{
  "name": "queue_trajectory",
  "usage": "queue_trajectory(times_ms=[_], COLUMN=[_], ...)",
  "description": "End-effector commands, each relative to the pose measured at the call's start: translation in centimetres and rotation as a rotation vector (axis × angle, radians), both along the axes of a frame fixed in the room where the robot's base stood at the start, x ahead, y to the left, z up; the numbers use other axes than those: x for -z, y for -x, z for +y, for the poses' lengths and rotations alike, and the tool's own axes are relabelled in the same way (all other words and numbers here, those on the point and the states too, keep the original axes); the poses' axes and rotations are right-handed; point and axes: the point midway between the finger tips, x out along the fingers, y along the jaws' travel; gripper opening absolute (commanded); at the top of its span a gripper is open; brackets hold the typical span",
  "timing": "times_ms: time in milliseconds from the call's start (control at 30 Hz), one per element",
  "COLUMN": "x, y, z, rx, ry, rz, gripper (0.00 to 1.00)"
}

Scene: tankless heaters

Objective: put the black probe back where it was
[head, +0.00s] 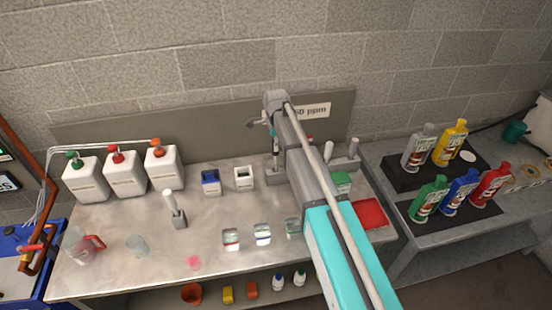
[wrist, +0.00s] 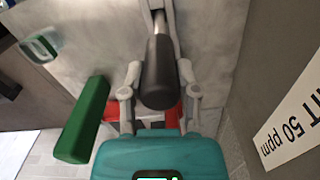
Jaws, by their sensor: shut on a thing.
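The black probe (wrist: 159,80) is in the middle of the wrist view, a dark rounded cylinder with a thinner grey part at its top end. My gripper (wrist: 160,72) is shut on it, one finger on each side. In the head view my arm hides the probe and the gripper. A grey holder (head: 276,178) stands on the bench just left of my arm, partly covered by it. Another grey holder with a white probe (head: 170,203) stands at the left. I cannot tell whether the black probe touches a holder.
A green block (wrist: 82,120) and a glass jar (wrist: 41,46) are near my gripper. A red tray (head: 369,214) lies right of my arm. White pump jugs (head: 124,174), small blue (head: 211,184) and white (head: 244,180) boxes stand left. The bench's left-middle has free room.

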Motion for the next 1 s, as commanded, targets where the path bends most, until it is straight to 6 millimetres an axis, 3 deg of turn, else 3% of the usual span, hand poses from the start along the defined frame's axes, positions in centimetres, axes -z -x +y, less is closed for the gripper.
queue_trajectory(times_ms=[133,667,1000], x=[1.1,1.3,3.9], y=[0.0,0.0,0.1], z=[0.0,0.1,0.2], rx=[0.0,-0.002,-0.002], ry=[0.0,0.0,0.0], rz=[0.0,0.0,0.0], gripper=[0.0,0.0,0.0])
